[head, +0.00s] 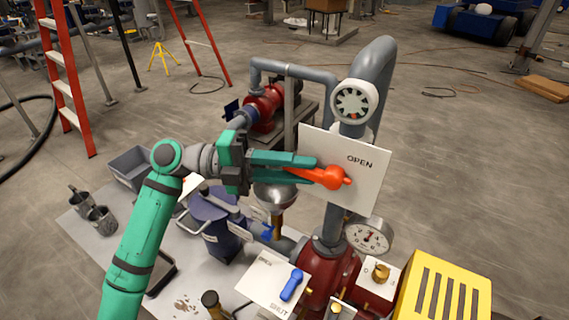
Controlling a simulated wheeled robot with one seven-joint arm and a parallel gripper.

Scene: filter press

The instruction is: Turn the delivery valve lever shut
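An orange-red lever (333,178) is mounted on an upright white plate (372,188) on the large grey pipe. The plate reads OPEN at its upper right; its left part is partly covered by my gripper. The lever's handle points left from its hub. My gripper (305,169) reaches in from the left, its two green fingers along the upper and lower sides of the handle. I cannot tell whether they press on it. A second, blue lever (291,285) sits on a lower white plate (262,277) marked OPEN and SHUT. Neither lever is labelled as delivery.
A round gauge (368,236) and a white handwheel (354,101) are on the pipework close to the lever. A funnel (277,195) and a blue-grey container (222,235) stand below my gripper. A yellow slotted box (440,290) is at lower right.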

